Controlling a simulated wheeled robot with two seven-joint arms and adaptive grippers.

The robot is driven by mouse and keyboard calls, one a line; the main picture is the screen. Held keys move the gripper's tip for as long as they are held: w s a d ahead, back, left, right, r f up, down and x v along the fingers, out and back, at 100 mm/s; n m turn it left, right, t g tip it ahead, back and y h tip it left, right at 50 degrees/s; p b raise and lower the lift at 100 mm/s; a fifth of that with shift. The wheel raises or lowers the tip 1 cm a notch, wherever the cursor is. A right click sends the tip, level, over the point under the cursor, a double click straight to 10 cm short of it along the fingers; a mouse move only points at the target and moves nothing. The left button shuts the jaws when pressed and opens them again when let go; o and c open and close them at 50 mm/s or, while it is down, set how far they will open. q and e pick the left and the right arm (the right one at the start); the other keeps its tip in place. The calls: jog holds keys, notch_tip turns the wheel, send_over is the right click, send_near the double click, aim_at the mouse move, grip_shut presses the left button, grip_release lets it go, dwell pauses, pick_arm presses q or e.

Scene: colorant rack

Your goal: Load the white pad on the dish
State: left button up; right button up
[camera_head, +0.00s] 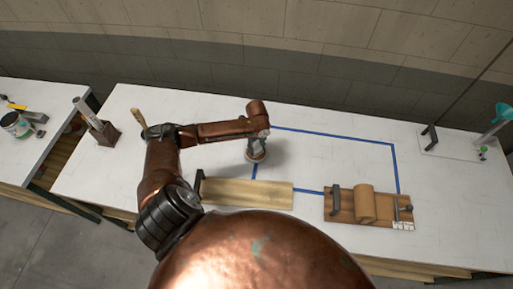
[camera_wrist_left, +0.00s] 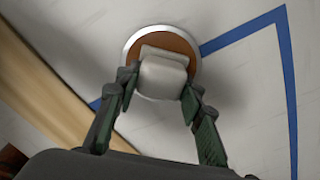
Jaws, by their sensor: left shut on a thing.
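The white pad (camera_wrist_left: 162,75) is a small rounded block between the two fingertips of my left gripper (camera_wrist_left: 160,88). The gripper is shut on it. Behind the pad in the left wrist view is the round dish (camera_wrist_left: 134,47), with a pale metallic rim and a brown inside. The pad overlaps the dish's middle in this view; I cannot tell whether they touch. In the head view my left gripper (camera_head: 257,147) points down right over the dish (camera_head: 256,158), and the pad is not clearly visible there. My right gripper is not in view.
Blue tape (camera_head: 340,137) outlines an area on the white table. A wooden board (camera_head: 245,194) lies just in front of the dish. A board with a wooden roll (camera_head: 364,204) is at front right. A wooden block with tools (camera_head: 104,133) stands at left.

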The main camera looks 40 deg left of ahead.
aim_at(257, 146)
pick_arm(q)
jog(key=shift+f, duration=0.1)
dwell(0.7)
jog(key=shift+p, duration=0.3)
dwell(0.4)
notch_tip(257, 146, up, 7)
jog(key=p, duration=0.7)
jog(key=shift+p, duration=0.35)
dwell(0.5)
